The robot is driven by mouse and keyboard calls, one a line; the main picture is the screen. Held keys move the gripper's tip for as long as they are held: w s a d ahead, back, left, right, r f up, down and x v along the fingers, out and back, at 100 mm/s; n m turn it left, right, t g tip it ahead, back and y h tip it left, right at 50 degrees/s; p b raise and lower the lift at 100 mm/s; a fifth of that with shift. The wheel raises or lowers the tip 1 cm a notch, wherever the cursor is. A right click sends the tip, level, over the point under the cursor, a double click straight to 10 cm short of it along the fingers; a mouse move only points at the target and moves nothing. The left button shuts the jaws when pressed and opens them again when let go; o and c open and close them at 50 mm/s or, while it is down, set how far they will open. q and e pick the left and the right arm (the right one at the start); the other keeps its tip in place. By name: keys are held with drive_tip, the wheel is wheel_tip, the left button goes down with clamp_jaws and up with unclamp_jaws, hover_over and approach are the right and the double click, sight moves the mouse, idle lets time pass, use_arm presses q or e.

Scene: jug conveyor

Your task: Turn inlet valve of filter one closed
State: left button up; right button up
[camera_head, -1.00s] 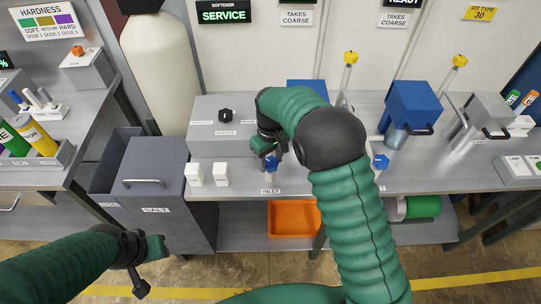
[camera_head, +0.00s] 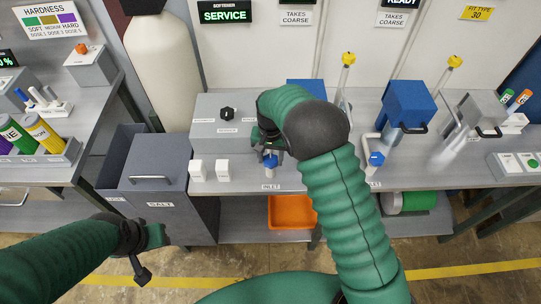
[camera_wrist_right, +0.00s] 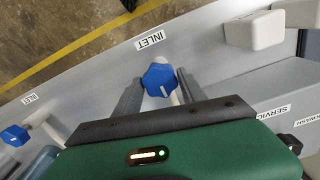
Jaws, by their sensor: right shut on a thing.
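The blue inlet valve knob (camera_head: 270,161) stands at the bench's front edge above an INLET label. My right gripper (camera_head: 270,150) is over it from behind, shut on it. In the right wrist view the faceted blue knob (camera_wrist_right: 158,80) sits between my two dark grey fingers, with its pale pipe partly behind it. The arm hides the filter behind this valve in the head view. My left gripper (camera_head: 146,252) hangs empty at the lower left, away from the bench; its finger opening is unclear.
A second blue valve knob (camera_head: 376,158) stands further right on the bench; it also shows in the wrist view (camera_wrist_right: 15,135). Two white blocks (camera_head: 209,170) and a grey control box (camera_head: 222,122) are left of the gripper. An orange bin (camera_head: 290,212) sits below.

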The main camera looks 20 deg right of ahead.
sight(270, 159)
drive_tip(key=shift+w+r+m, duration=0.15)
drive_tip(key=shift+w+m, duration=0.05)
drive_tip(key=shift+m, duration=0.1)
drive_tip(key=o, duration=1)
drive_tip(key=shift+c, duration=0.2)
drive_tip(key=o, duration=0.4)
drive_tip(key=shift+s, duration=0.1)
wheel_tip(270, 159, up, 16)
drive_tip(key=b, duration=0.1)
drive_tip(key=shift+r, duration=0.25)
